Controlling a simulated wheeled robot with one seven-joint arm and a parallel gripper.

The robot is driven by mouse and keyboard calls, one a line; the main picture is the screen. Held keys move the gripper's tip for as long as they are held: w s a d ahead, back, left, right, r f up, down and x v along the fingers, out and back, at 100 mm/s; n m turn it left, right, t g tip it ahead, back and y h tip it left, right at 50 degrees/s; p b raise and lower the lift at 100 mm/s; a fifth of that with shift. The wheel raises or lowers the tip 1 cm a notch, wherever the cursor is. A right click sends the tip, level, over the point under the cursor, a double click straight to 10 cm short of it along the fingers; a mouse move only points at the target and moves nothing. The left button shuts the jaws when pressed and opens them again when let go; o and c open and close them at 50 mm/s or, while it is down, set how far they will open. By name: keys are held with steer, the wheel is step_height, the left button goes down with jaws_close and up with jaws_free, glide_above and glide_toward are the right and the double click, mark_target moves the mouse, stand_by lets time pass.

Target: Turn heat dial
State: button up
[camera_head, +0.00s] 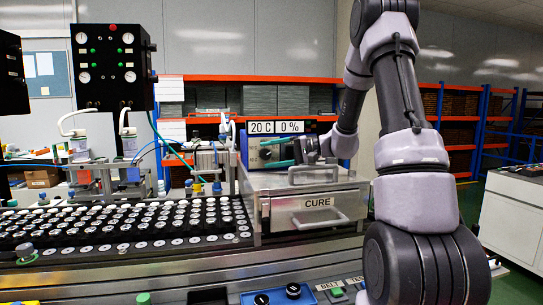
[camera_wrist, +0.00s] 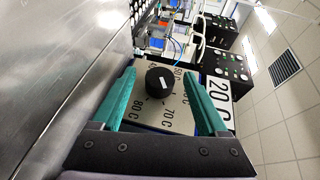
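The heat dial (camera_wrist: 160,82) is a round black knob with a white mark, on a pale plate printed with temperatures such as 70 C and 80 C. In the wrist view it lies between the two teal fingers of my gripper (camera_wrist: 158,74), which are open with a gap on each side of it. In the head view my gripper (camera_head: 267,153) is at the front of the blue-framed control box (camera_head: 244,150); the dial cannot be made out clearly there. The display (camera_head: 276,127) above reads 20 C and 0 %.
The metal CURE oven (camera_head: 330,219) with handles stands below my gripper. A black tray (camera_head: 85,246) of several white-topped parts lies to its left. A panel with BELT and TEST controls (camera_head: 310,291) is in front. Shelves stand behind.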

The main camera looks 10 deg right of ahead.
steer(key=shift+d, duration=0.1)
steer(key=v, duration=1)
steer(key=shift+s+d+r, duration=0.15)
steer(key=shift+s+d, duration=0.05)
steer(key=shift+d, duration=0.05)
